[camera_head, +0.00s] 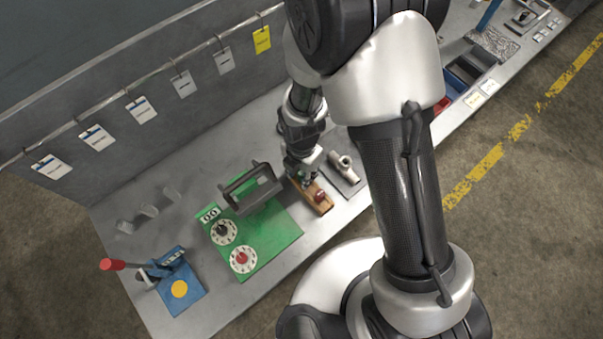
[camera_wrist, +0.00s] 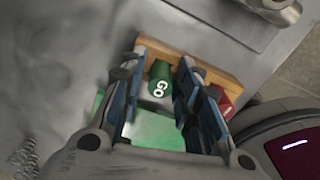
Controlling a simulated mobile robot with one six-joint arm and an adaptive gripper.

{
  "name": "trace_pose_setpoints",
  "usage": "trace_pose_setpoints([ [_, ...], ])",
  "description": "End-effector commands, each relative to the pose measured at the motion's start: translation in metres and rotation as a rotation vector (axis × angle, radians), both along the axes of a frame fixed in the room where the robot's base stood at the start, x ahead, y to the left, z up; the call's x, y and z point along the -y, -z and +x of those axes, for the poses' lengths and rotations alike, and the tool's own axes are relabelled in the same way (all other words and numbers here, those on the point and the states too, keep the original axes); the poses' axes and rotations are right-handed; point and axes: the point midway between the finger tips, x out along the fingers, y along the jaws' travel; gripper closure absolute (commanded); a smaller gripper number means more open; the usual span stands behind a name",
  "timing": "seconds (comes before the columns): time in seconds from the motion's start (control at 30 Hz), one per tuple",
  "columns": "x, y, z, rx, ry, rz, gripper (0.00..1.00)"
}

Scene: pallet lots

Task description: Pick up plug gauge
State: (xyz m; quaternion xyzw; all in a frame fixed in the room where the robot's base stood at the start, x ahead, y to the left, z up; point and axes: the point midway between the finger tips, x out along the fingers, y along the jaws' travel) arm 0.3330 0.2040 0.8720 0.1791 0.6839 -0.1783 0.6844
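The plug gauge lies in a wooden holder (camera_wrist: 225,78). Its green end marked GO (camera_wrist: 159,82) and its red end (camera_wrist: 222,103) show in the wrist view. In the head view, the red end (camera_head: 320,195) sits on the wooden holder (camera_head: 326,208), and my arm hides the green end. My gripper (camera_wrist: 164,60) is open in the wrist view, its fingers on either side of the green end. I cannot tell whether they touch it. In the head view, my gripper (camera_head: 303,178) is low over the holder; its fingertips are not clear there.
A green board (camera_head: 272,233) with dials and a dark handle is left of the holder. A metal pipe piece (camera_head: 341,165) on a grey plate is close to the right. A blue device (camera_head: 177,282) with a red-tipped lever is farther left. Tags hang along the back wall.

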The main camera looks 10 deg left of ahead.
Motion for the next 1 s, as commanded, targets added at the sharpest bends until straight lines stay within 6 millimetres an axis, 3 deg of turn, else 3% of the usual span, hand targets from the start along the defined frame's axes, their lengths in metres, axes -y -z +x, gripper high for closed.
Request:
trace_pose_setpoints([
  [0.4, 0.000, 0.000, 0.000, 0.000, 0.000, 0.000, 1.00],
  [0.77, 0.000, -0.001, 0.000, 0.000, 0.000, 0.000, 1.00],
  [1.0, 0.000, -0.020, 0.001, 0.002, 0.000, 0.001, 1.00],
])
